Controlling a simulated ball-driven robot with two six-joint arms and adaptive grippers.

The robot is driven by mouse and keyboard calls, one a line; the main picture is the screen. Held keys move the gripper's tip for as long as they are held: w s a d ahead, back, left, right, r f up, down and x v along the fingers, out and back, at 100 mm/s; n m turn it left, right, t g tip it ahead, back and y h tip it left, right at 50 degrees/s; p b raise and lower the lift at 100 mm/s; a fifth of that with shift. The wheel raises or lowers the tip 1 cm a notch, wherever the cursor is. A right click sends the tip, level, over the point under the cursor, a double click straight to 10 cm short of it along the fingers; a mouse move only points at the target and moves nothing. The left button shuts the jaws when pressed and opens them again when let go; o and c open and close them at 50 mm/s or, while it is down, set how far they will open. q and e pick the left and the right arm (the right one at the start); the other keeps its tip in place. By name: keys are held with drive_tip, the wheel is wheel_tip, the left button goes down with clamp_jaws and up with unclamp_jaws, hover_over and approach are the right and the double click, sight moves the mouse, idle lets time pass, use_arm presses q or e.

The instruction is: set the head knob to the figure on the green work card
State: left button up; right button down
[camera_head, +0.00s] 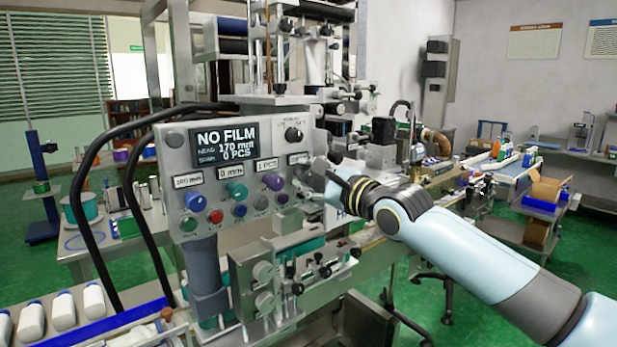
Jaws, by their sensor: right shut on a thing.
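The grey control panel (245,172) faces me at the centre left. Its display (224,143) reads "NO FILM", a head line of 170 mm and 0 PCS. Below it are a blue knob (195,201), a teal knob (236,191) and a purple knob (273,182), under small white labels. My right gripper (314,178) is at the panel's right edge, shut on what looks like a knob there. The fingers largely hide this knob, and I cannot read its label. I cannot make out a green work card. My left gripper is out of view.
A black selector (293,134) sits at the panel's upper right, with a red button (215,217) and other small buttons below. Black cables (128,190) loop left of the panel. Machine parts crowd the space behind my gripper.

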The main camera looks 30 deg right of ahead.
drive_tip(key=shift+m, duration=0.6)
drive_tip(key=shift+f+m, duration=0.1)
drive_tip(key=shift+m, duration=0.2)
drive_tip(key=c, duration=1.3)
unclamp_jaws()
